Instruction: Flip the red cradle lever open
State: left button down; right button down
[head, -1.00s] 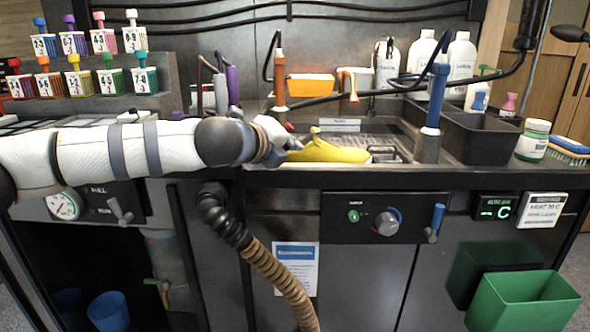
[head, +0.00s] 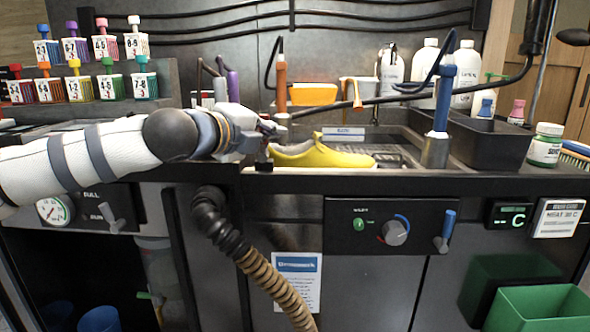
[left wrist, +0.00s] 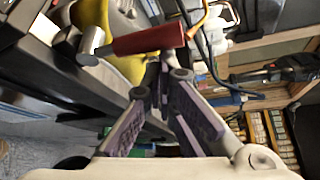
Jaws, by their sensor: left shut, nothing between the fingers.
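The red cradle lever (left wrist: 148,39) shows in the left wrist view as a red bar with a grey metal end, just beyond my fingertips. I cannot make it out in the head view, where my gripper covers that spot. The yellow sneaker (head: 322,154) lies in the sink area with its heel by my gripper, and it shows behind the lever in the left wrist view (left wrist: 122,62). My left gripper (head: 266,158) is shut and empty at the counter's front edge; its fingertips meet close to the lever (left wrist: 160,68). I cannot tell whether they touch it. My right gripper is not in view.
An orange-topped post (head: 281,80) and a blue-handled post (head: 440,110) stand around the sink. A black bin (head: 487,140) and bottles (head: 422,70) are at the right. A ribbed hose (head: 270,285) hangs in front of the counter.

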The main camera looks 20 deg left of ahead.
pick_arm(q)
jog(key=shift+a, duration=0.1)
dwell(0.6)
jog(key=v, duration=1.2)
